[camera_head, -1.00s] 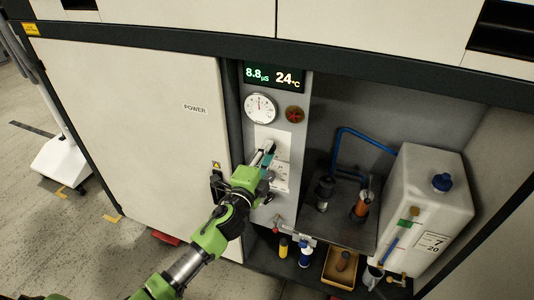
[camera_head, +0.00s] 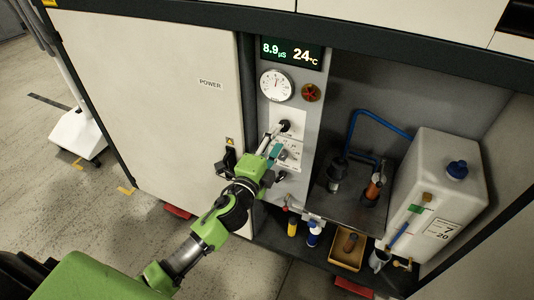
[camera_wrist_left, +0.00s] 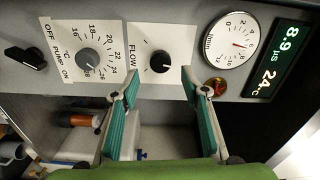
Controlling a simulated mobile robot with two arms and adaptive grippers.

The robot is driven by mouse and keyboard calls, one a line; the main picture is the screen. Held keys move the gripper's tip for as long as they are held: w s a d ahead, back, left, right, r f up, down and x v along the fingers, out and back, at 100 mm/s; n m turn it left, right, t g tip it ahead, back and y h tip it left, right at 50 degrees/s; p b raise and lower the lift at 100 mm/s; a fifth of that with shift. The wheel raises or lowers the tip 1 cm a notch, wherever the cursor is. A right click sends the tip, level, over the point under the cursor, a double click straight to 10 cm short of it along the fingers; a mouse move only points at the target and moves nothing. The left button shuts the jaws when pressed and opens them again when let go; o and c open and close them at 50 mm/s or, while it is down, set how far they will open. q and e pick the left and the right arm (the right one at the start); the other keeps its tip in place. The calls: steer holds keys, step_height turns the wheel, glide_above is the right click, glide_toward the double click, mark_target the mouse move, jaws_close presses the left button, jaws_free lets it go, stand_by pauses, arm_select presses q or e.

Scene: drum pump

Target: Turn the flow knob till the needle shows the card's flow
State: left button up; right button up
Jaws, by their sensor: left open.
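The flow knob (camera_wrist_left: 160,62) is round and black, on a white FLOW plate. In the head view the knob (camera_head: 285,126) sits below the gauge. My left gripper (camera_wrist_left: 160,74) is open and empty, its two teal-padded fingers apart in front of the panel just below the knob, apparently not touching it. In the head view the gripper (camera_head: 274,145) is low and left of the knob. The round white flow gauge (camera_wrist_left: 230,41) has a thin reddish needle; its exact reading is too small to tell. The card (camera_head: 439,231) on the white tank shows 7 and 20. My right gripper is out of view.
A temperature dial (camera_wrist_left: 88,61) and a black pump switch (camera_wrist_left: 25,54) sit beside the FLOW plate. The display (camera_head: 291,52) reads 8.9 µS and 24 °C. The white tank (camera_head: 425,170) and a tan tray (camera_head: 347,249) stand right.

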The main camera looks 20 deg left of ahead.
arm_select(q)
steer(key=s, duration=0.7)
steer(key=shift+s+a, duration=0.2)
steer(key=shift+s, duration=0.1)
steer(key=s+a+f+n+g, duration=0.1)
steer(key=s+f+n+g, duration=0.2)
steer(key=f, duration=0.9)
steer(key=s+a+f+n+g+y, duration=0.1)
steer(key=s+f+n+g, duration=0.3)
steer(key=f, duration=0.9)
steer(key=s+a+f+g, duration=0.15)
steer(key=s+f, duration=0.35)
steer(key=f, duration=0.7)
steer(key=s+f+n+g, duration=0.2)
steer(key=s+f, duration=0.5)
steer(key=s, duration=0.4)
steer(key=s+f+n+g, duration=0.3)
steer(key=s+f, duration=0.4)
steer(key=s, duration=0.5)
steer(key=s+f+n+g, duration=0.3)
steer(key=s+f, duration=0.4)
steer(key=s, duration=0.5)
steer(key=shift+d, duration=0.2)
steer(key=shift+g, duration=0.25)
